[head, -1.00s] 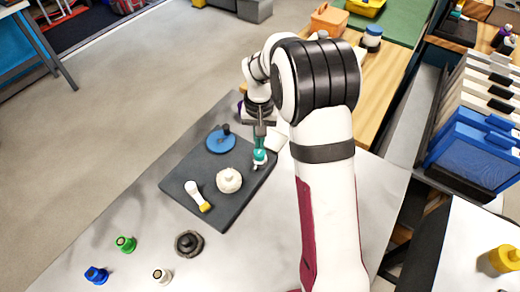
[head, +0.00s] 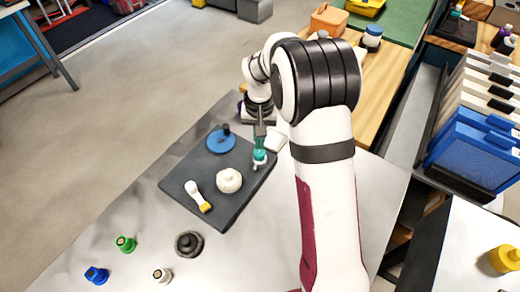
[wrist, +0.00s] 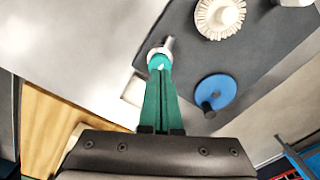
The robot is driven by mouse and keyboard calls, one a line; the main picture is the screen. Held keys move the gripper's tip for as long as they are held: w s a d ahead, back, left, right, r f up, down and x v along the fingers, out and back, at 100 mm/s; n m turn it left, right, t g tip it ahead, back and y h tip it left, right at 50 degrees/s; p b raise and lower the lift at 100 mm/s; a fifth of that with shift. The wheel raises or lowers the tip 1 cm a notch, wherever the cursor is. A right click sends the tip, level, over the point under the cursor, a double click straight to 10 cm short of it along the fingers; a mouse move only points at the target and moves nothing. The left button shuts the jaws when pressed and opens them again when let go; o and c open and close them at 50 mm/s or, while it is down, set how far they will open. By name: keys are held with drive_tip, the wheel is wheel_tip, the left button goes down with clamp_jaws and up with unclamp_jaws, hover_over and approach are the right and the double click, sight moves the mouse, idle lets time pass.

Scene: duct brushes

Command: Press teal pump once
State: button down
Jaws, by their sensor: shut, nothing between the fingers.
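The teal pump (head: 260,157), with a pale lower part, stands at the right edge of a dark grey mat (head: 235,208) in the head view. In the wrist view the teal pump (wrist: 156,59) shows at the fingertips, with a white ring and a silvery stub beside it. My gripper (head: 259,148) is shut and empty, pointing down over the pump. Its green fingers (wrist: 160,76) are together, with the tips at the pump's top. They look in contact, but the fingers hide part of the pump and I cannot tell how far it is pressed.
On the mat are a blue disc (head: 221,141) with a dark knob, a white ribbed round piece (head: 229,180) and a white-and-yellow brush (head: 198,196). Several small fittings stand at the table's front left, including a green one (head: 126,244).

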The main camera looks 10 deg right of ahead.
idle(0.4)
drive_tip(key=shift+f, duration=1.4)
drive_tip(key=shift+r, duration=0.9)
wheel_tip(320, 180, up, 5)
drive_tip(key=shift+r, duration=0.45)
